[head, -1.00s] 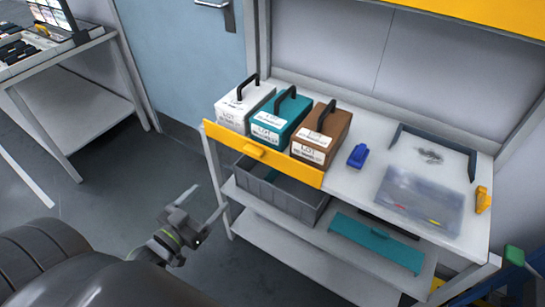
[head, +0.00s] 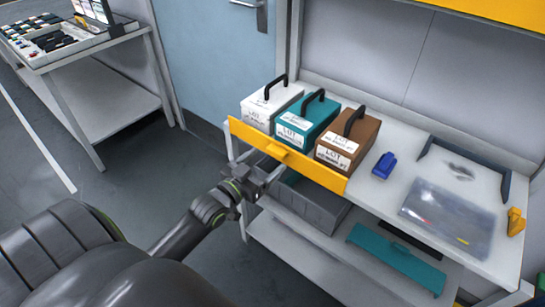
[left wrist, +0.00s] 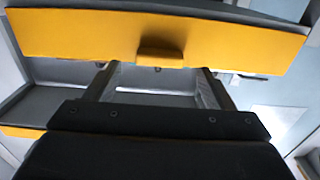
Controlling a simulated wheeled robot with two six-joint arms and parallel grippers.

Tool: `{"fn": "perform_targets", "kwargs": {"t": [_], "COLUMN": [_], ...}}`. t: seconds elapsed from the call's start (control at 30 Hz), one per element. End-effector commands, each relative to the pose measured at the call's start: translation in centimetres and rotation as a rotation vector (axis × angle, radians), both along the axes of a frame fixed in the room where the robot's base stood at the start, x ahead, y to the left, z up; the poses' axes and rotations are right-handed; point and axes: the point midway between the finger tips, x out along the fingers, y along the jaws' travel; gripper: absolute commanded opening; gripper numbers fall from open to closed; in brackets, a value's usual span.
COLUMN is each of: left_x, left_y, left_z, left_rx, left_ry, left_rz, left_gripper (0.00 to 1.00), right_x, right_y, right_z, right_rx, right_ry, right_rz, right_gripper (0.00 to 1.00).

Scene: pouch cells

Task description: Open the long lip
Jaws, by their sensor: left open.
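The long lip is a yellow panel (head: 322,174) along the front edge of the bench, standing upright before three lot boxes. It has a small yellow handle (head: 278,150) at its middle. In the left wrist view the lip (left wrist: 230,42) spans the top, and its handle (left wrist: 160,56) is centred between my fingers. My left gripper (head: 264,176) is open and empty, just in front of and below the handle. In the left wrist view its fingers (left wrist: 157,82) are spread below the handle, apparently not touching it. My right gripper is not in view.
White (head: 264,106), teal (head: 300,124) and brown (head: 346,140) boxes stand behind the lip. A grey bin (head: 310,205) and a teal panel (head: 395,258) are on the shelf below. A blue object (head: 384,165) and a clear pouch (head: 447,215) lie on the bench.

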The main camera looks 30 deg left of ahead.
Motion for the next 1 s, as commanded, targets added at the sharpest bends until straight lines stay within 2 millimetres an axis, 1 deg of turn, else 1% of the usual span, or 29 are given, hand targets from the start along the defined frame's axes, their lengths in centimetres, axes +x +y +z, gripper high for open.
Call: {"fn": "perform_targets", "kwargs": {"t": [0.03,0.1,0.3,0.43,0.67,1.0], "left_x": [0.9,1.9,3.5,3.9,3.9,3.8], "left_y": [-0.1,-0.2,-0.3,-0.3,-0.3,-0.3], "left_z": [0.0,0.0,0.0,0.0,0.0,0.0], "left_rx": [-0.001,0.0,0.0,-0.001,0.0,0.0], "left_ry": [-0.003,-0.001,0.0,0.0,0.0,0.0], "left_rz": [-0.001,0.0,0.0,0.0,0.0,0.0], "left_gripper": [0.76,0.76,0.76,0.76,0.76,0.32], "right_x": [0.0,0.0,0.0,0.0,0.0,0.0], "right_y": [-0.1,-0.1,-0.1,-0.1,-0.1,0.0], "right_z": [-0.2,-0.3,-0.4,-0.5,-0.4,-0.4], "right_rx": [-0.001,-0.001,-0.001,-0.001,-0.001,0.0], "right_ry": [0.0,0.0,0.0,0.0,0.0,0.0], "right_rz": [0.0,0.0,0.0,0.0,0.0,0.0], "right_gripper": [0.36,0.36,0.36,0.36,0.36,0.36]}}
